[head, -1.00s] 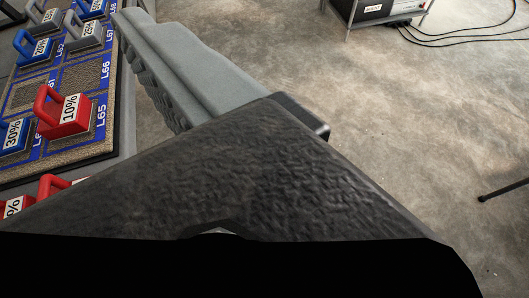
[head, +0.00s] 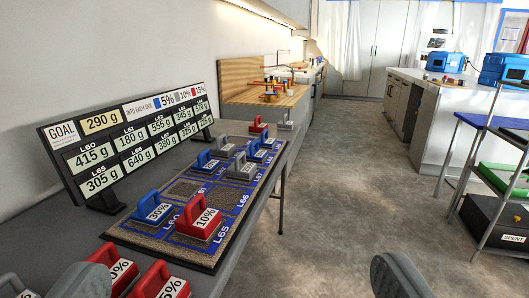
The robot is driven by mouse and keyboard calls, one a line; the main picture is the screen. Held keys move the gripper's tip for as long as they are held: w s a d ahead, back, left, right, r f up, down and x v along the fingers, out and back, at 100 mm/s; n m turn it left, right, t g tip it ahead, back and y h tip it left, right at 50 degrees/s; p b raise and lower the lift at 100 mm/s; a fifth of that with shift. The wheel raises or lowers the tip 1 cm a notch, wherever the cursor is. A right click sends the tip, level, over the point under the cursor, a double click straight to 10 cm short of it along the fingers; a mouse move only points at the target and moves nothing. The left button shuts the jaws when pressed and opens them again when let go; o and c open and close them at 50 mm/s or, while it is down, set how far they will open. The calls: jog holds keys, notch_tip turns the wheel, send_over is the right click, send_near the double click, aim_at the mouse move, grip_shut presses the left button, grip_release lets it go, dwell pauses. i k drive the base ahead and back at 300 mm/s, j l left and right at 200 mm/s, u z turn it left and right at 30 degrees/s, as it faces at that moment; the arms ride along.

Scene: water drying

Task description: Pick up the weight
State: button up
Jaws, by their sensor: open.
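The task names one weight, and several handled block weights are on the table. A red 10% weight (head: 200,222) sits on the mat (head: 160,241) at pad L65, with a blue 30% weight (head: 152,210) to its left. More blue and grey weights (head: 240,168) sit farther back on the mat. Two red weights (head: 160,284) are at the near left, partly cut off. My gripper (head: 240,278) is open, its two grey fingertips wide apart at the bottom edge. The left fingertip overlaps the near red weights in the picture.
A goal board (head: 130,135) reading 290 g stands behind the mat on the grey table (head: 60,240). A wooden-topped bench (head: 265,95) is beyond. A shelf rack (head: 490,190) and a white counter (head: 440,110) stand at right. The floor (head: 330,200) between is clear.

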aim_at(266, 142)
jog(key=i+l+u, duration=0.25)
jog(key=i+l, duration=0.6)
jog(key=i, duration=0.15)
jog(key=i+l+u, duration=0.3)
jog(key=i+l, duration=0.65)
jog(key=l, duration=0.15)
